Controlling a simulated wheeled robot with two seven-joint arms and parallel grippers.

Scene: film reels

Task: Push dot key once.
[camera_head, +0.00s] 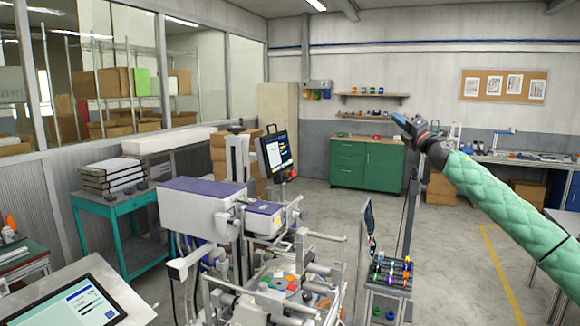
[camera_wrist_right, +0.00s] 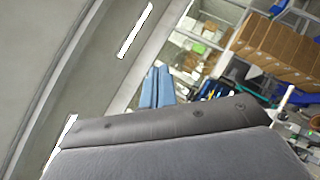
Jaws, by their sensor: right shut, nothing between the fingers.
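My right gripper (camera_head: 398,119) is raised in the air at the right of the head view, on an arm in a green quilted sleeve. Its blue fingers are shut and empty; they also show in the wrist view (camera_wrist_right: 156,88), pointing up past the dark wrist housing. It is apart from every surface. No dot key can be made out. A tilted touch screen (camera_head: 68,305) at the lower left and a dark monitor (camera_head: 275,152) near the middle show small interface panels; their keys are too small to read. My left gripper is not in view.
A machine with purple-grey covers (camera_head: 203,197) and metal frames fills the lower middle. A teal cart (camera_head: 120,212) stands at the left, a green cabinet (camera_head: 367,166) at the back. A small rack with coloured items (camera_head: 390,284) stands at lower right. The floor in the middle is open.

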